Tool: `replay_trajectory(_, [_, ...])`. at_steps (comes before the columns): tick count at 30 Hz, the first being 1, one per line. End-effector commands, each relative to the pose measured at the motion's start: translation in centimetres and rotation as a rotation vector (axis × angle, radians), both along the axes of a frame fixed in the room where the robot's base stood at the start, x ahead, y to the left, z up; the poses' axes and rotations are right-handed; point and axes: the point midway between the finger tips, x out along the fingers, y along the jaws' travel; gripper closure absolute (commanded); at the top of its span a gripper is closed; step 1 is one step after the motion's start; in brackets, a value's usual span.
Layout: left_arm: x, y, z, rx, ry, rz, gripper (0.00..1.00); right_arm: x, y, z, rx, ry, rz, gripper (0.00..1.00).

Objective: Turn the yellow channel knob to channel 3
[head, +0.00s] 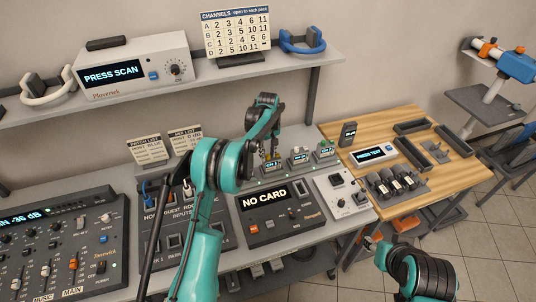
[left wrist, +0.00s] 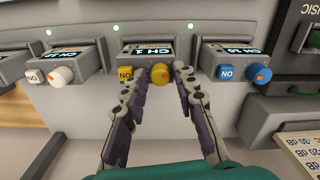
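The yellow channel knob (left wrist: 160,73) sticks out of the front of a grey unit in the left wrist view. The display (left wrist: 147,49) above it reads CH 1, and a yellow NO button (left wrist: 126,74) sits at its left. My left gripper (left wrist: 161,72) is open, with one fingertip on each side of the knob; I cannot tell whether they touch it. In the head view my left gripper (head: 268,157) is at the units on the bench and partly covers the yellow one. My right gripper (head: 373,241) is at the lower right, away from the units, its fingers too small to read.
A channel chart (head: 237,35) stands on the shelf. The NO CARD box (head: 268,211) lies in front of the units, and a wooden table (head: 375,128) is at right.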

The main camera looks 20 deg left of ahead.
Motion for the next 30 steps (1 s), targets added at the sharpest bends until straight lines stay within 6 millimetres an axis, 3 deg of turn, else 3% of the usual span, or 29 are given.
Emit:
replay_trajectory(7, [0.01, -0.01, -0.05, 0.0, 0.0, 0.0, 0.75, 0.0, 0.0, 0.03, 0.0, 0.0, 0.0, 0.6])
replay_trajectory(10, [0.01, -0.01, -0.04, 0.0, 0.0, 0.0, 1.0, 0.0, 0.0, 0.03, 0.0, 0.0, 0.0, 0.6])
replay_trajectory(30, [0.0, 0.0, -0.02, 0.0, 0.0, -0.066, 1.0, 0.0, 0.0, -0.07, 0.0, 0.0, 0.0, 0.6])
